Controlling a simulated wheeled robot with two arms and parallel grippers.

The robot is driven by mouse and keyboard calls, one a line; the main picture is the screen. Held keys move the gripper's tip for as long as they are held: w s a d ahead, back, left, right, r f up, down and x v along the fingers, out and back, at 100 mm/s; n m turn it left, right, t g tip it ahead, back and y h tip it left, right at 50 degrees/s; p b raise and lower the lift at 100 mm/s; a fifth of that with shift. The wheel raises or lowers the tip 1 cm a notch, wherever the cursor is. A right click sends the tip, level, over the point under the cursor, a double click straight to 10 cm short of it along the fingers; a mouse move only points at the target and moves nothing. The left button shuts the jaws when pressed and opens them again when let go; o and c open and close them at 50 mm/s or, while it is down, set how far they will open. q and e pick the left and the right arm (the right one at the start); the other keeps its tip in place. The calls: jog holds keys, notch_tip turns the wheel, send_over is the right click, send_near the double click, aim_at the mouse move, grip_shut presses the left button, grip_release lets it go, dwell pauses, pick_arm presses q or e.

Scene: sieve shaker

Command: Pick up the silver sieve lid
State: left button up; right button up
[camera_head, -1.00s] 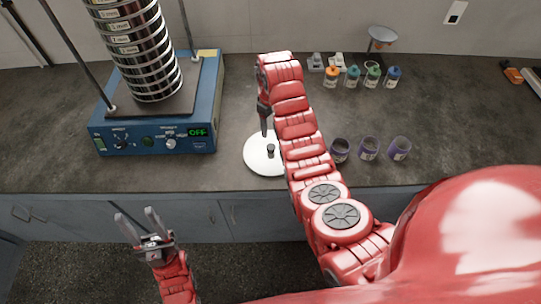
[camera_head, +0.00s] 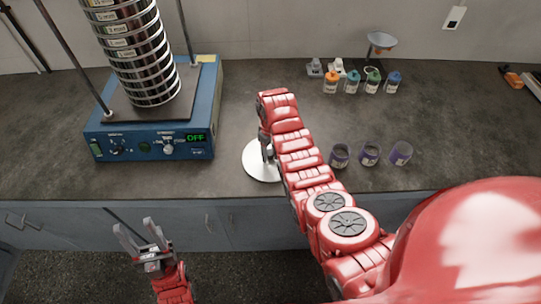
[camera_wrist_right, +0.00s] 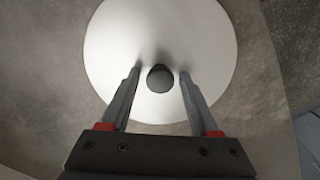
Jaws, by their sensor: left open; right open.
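The silver sieve lid (camera_head: 256,163) is a flat, pale disc lying on the dark counter near its front edge, partly hidden by my right arm in the head view. In the right wrist view the lid (camera_wrist_right: 205,45) fills the upper middle, with a dark round knob (camera_wrist_right: 160,78) at its centre. My right gripper (camera_wrist_right: 158,72) is open, with one finger on each side of the knob and a gap on both sides. In the head view my right gripper (camera_head: 267,152) points down over the lid. My left gripper (camera_head: 138,238) is open and empty in front of the cabinets.
The blue shaker (camera_head: 150,147) with a tall sieve stack (camera_head: 140,55) stands left of the lid, its display reading OFF. Several capped bottles (camera_head: 352,82) stand at the back right. Three purple-banded jars (camera_head: 370,155) stand right of my right arm. The counter's far middle is clear.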

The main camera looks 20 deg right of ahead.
jog(key=shift+f, duration=0.1)
grip_shut()
dwell(0.6)
